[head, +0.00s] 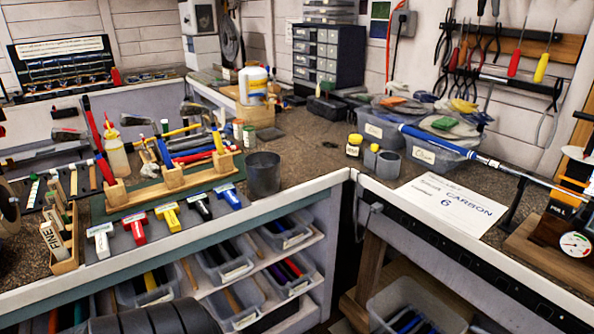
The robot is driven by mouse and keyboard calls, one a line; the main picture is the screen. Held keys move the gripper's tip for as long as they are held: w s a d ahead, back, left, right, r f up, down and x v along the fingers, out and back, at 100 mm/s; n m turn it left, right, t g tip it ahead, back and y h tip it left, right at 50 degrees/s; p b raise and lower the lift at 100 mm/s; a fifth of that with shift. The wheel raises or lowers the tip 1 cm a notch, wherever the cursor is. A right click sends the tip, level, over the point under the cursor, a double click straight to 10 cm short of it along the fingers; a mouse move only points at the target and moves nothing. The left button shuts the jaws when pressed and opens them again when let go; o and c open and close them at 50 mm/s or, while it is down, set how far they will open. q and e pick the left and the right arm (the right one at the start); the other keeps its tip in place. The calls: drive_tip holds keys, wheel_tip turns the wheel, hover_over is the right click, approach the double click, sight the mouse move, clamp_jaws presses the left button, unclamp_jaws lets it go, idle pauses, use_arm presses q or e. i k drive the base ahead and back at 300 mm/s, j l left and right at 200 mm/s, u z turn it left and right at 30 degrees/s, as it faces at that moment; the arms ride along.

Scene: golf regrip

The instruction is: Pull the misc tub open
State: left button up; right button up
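Several clear labelled tubs sit on the open shelves under the left bench. They include an upper right tub (291,242), an upper middle tub (232,274), a lower right tub (298,290), a lower middle tub (245,321) and a left tub (146,298). Their labels are too small to read, so I cannot tell which is the misc tub. Rods or grips in several colours lie in them. Two more labelled tubs stand on the back bench, a left one (374,133) and a right one (430,155).
A dark cup (263,174) stands near the left bench's front edge. A wooden rack (172,183) holds colourful grips beside it. A blue-gripped club (450,146) lies across the right bench above a white card (445,205). A clear bin (440,312) stands below that bench.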

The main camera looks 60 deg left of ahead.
sight(295, 288)
drive_tip(key=i+u, duration=0.2)
drive_tip(key=u, duration=1.8)
